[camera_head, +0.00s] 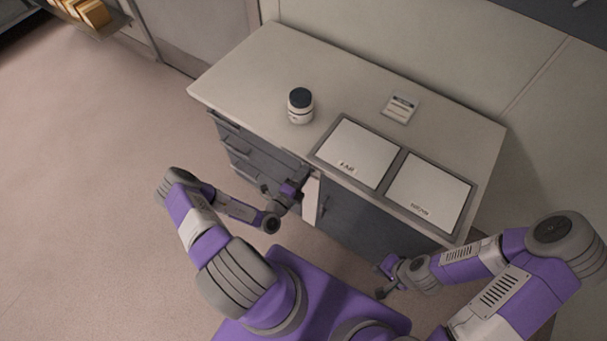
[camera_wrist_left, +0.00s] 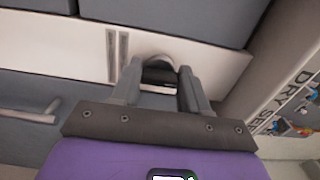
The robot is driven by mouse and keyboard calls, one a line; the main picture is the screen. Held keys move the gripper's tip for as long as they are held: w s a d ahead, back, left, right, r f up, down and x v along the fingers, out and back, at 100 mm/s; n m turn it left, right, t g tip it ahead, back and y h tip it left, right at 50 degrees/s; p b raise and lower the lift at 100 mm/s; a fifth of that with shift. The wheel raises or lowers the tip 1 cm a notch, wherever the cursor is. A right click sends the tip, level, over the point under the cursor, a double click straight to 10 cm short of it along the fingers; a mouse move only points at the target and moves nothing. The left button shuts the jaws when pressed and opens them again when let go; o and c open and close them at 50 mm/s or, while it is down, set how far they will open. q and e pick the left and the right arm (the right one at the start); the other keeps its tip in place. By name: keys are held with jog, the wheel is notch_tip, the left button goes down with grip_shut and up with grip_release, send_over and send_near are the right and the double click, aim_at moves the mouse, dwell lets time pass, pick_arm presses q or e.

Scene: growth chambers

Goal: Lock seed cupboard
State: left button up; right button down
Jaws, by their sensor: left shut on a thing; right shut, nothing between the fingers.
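A grey cupboard unit (camera_head: 345,215) under the worktop has drawers on its left and a door on its right, with a white upright strip (camera_head: 311,200) between them. My left gripper (camera_head: 302,180) is at the top of that strip. In the left wrist view, its fingers (camera_wrist_left: 160,85) are shut on a small dark part (camera_wrist_left: 159,75) with a rounded pale edge, in front of the white panel (camera_wrist_left: 215,68). What the part is cannot be told, as the fingers cover much of it. My right gripper (camera_head: 383,279) is shut and empty, in front of the door.
A dark-lidded white jar (camera_head: 300,106), a small card (camera_head: 400,107) and two labelled white panels in a grey frame (camera_head: 402,160) are on the worktop (camera_head: 255,65). A label with "DRY SE" (camera_wrist_left: 290,95) shows in the left wrist view. Floor on the left is clear.

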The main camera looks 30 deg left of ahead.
pick_arm(q)
jog(key=o, duration=1.1)
jog(key=shift+c, duration=0.2)
jog(key=shift+s, duration=0.1)
jog(key=s, duration=0.7)
jog(key=shift+s+a+p, duration=0.2)
jog(key=shift+a+p, duration=0.05)
jog(key=shift+p, duration=0.15)
